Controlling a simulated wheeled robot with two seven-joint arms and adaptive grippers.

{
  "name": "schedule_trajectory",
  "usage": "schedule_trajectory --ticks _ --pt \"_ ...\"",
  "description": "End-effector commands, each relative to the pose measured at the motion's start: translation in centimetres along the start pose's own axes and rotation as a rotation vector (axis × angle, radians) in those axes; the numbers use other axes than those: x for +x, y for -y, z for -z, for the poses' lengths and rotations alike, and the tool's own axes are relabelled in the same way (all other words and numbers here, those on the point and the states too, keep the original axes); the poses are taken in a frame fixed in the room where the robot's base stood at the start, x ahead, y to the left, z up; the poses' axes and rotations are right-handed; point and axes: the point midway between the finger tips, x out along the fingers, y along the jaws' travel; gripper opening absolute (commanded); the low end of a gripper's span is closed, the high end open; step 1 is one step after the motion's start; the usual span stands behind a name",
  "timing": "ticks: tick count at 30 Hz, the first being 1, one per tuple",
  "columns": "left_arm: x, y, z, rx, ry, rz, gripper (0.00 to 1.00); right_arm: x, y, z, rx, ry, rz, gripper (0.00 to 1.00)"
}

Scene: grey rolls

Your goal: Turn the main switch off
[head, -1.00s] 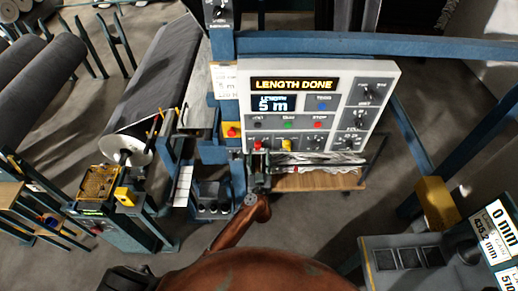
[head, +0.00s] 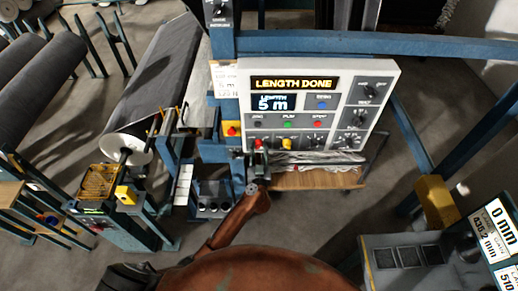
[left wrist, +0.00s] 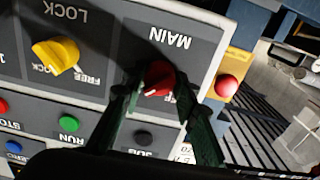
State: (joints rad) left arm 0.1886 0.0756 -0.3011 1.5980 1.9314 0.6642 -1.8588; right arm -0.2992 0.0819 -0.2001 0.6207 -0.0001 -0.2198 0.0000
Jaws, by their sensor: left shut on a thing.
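The main switch is a red knob under the word MAIN (left wrist: 158,76) in the left wrist view. It also shows small and red at the lower left of the control panel (head: 258,144) in the head view. My left gripper (left wrist: 160,90) has its dark green fingers on both sides of the knob and is shut on it. In the head view the left gripper (head: 257,163) is small and partly hidden at the panel's lower left corner. The fingers partly cover the labels around the knob, so its setting is hard to read. My right gripper is not in view.
The panel display (head: 294,84) reads LENGTH DONE. The yellow lock knob (left wrist: 55,55) is beside the main switch, with green (left wrist: 69,123) and black buttons (left wrist: 144,138) below. A red button on a yellow box (left wrist: 227,87) stands close to the gripper. A large grey roll (head: 160,85) lies left.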

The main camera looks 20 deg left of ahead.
Motion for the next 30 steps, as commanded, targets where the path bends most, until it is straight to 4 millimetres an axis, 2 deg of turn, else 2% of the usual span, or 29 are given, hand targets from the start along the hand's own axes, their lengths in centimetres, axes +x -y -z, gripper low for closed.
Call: schedule_trajectory --ticks 6,17,30 --pt "-0.01 -0.03 -0.01 0.0 0.0 -0.001 0.03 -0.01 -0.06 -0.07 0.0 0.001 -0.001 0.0" --pt "-0.02 -0.04 -0.02 -0.064 0.0 -0.001 0.03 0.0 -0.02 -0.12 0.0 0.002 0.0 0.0" --pt "-0.03 -0.09 -0.03 -0.414 0.001 0.001 0.03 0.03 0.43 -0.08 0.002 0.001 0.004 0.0"
